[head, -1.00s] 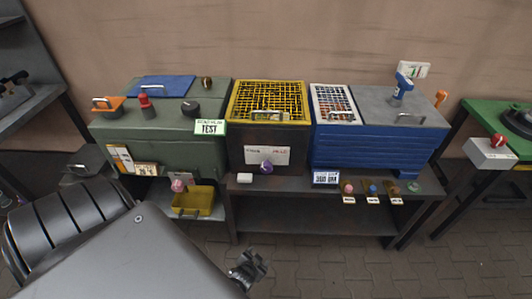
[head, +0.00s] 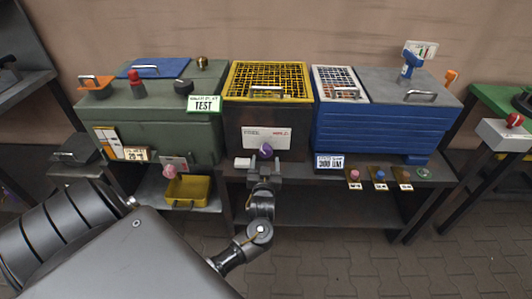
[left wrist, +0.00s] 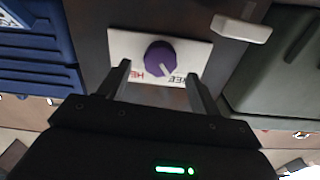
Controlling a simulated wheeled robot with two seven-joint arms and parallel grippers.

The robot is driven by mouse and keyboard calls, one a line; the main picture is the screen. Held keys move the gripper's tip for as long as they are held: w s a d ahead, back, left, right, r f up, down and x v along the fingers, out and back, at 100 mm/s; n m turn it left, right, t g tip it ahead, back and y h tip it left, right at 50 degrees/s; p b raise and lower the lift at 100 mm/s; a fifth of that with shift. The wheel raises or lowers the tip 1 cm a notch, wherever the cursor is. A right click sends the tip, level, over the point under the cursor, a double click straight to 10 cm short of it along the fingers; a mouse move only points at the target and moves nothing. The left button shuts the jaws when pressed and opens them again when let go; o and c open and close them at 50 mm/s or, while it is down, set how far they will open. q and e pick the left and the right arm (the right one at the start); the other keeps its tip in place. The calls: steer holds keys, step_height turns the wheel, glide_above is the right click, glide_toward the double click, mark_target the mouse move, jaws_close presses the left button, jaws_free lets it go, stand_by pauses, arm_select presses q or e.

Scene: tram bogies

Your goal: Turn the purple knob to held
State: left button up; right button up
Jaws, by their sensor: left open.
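The purple knob (head: 266,150) is on the front of the dark box with the yellow grid top, at a white plate (head: 254,138) lettered FREE at left and HELD at right. In the left wrist view the picture is upside down; the knob (left wrist: 160,56) shows a white pointer mark toward the FREE side. My left gripper (head: 264,165) is open just in front of the knob. In the left wrist view its fingers (left wrist: 158,80) stand on either side below the knob, apart from it, partly covering the plate's lettering. My right gripper is not in view.
A green box (head: 150,125) stands left, a blue box (head: 375,135) right. Small coloured knobs (head: 380,175) line the bench front at right. A yellow bin (head: 188,190) hangs lower left.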

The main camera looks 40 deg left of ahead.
mark_target(266, 154)
arm_select(q)
steer(key=x, duration=0.5)
steer(key=shift+w+a, duration=0.3)
steer(key=shift+c, duration=0.3)
steer(key=c, duration=0.9)
